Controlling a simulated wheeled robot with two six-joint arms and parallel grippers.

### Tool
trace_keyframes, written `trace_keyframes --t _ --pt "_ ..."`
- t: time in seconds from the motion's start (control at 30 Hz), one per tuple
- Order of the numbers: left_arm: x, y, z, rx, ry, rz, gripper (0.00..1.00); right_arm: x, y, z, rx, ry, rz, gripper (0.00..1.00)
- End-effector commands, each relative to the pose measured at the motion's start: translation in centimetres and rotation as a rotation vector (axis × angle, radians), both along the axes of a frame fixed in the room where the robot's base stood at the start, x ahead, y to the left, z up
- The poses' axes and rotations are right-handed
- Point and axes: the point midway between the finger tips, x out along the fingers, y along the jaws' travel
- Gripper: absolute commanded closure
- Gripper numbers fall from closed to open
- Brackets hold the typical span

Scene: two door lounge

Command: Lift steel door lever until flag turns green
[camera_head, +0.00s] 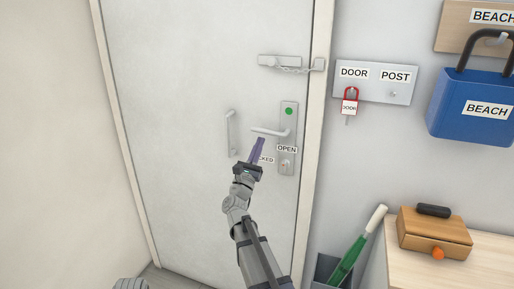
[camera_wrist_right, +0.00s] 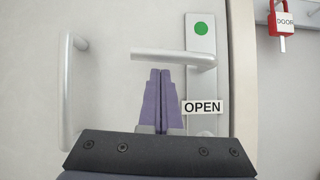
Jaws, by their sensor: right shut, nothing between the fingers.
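The steel door lever (camera_head: 268,131) sits on a steel plate (camera_head: 288,150) at the right side of the white door (camera_head: 180,110). It points left and looks about level; it also shows in the right wrist view (camera_wrist_right: 165,54). The round flag (camera_head: 289,111) above the lever is green, also in the right wrist view (camera_wrist_right: 201,28). My right gripper (camera_head: 261,141) is shut and empty, with its purple fingers just below the lever. I cannot tell whether the fingertips touch it. My left gripper is not in view.
A vertical pull handle (camera_head: 231,133) is left of the lever. A chain latch (camera_head: 284,63) is above. An OPEN label (camera_head: 287,149) is on the plate. A key board (camera_head: 375,83), blue bag (camera_head: 473,105), wooden case (camera_head: 434,234) and umbrella stand (camera_head: 327,268) are to the right.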

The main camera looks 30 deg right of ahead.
Motion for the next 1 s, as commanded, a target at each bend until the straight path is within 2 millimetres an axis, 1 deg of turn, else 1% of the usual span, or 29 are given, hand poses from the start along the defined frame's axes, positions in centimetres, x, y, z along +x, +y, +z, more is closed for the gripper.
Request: trace_keyframes --t 0.03,0.1,0.57,1.0 --pt "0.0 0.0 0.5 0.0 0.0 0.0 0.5 0.0 -0.1 0.5 0.0 0.0 0.0 1.0" --pt "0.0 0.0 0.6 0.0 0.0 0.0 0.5 0.0 -0.1 0.6 0.0 0.0 0.0 1.0" --pt "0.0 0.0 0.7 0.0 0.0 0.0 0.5 0.1 -0.1 0.7 0.001 -0.002 0.0 1.0" --pt "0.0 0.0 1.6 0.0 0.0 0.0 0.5 0.3 0.0 1.4 0.055 -0.063 0.001 1.0"
